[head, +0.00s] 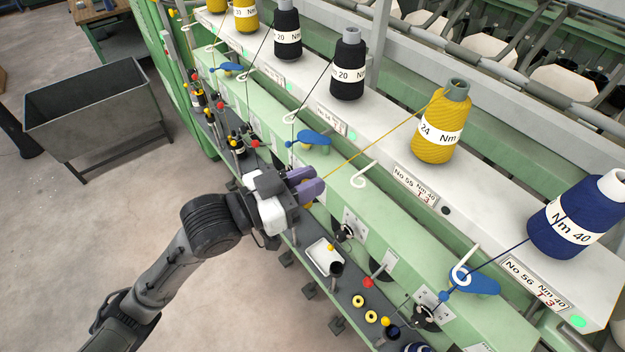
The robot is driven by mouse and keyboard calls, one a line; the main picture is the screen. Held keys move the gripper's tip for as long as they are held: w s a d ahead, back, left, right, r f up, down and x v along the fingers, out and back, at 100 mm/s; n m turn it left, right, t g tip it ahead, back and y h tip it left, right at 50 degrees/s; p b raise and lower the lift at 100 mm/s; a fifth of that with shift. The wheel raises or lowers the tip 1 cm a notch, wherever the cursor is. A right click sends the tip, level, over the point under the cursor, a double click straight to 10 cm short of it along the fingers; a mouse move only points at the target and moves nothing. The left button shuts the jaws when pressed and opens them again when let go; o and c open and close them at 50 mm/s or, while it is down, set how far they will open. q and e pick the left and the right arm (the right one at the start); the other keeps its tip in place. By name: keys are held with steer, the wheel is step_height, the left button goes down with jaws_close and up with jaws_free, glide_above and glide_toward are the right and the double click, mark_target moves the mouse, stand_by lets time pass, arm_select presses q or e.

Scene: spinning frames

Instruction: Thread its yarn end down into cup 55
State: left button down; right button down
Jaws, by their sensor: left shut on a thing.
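My left gripper (318,182) has purple fingers and is shut on the yellow yarn (375,143), in front of the green rail. The yarn runs taut from the top of a yellow bobbin (438,132) marked 24 Nm down to the fingers; its end is hidden there. The label plate of No 55 (415,186) is on the white shelf beside that bobbin. My right gripper is out of view.
Blue levers (313,138) and (473,285) flank this position. The floor at left is open, with a grey bin (95,105).

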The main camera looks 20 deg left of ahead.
arm_select(q)
steer(key=w+a+f+b, duration=0.1)
steer(key=w+f+b, duration=0.2)
steer(key=f+b, duration=1.1)
steer(key=w+d+f+p, duration=0.3)
steer(key=w+d, duration=0.1)
steer(key=w, duration=0.2)
steer(key=shift+s+a+f+p, duration=0.1)
steer(key=shift+s+a+p, duration=0.25)
steer(key=shift+s, duration=0.5)
steer(key=shift+s+a+f+p, duration=0.1)
steer(key=shift+s+a+p, duration=0.2)
steer(key=shift+s, duration=0.5)
steer(key=shift+s+a+p, duration=0.35)
steer(key=shift+s, duration=0.5)
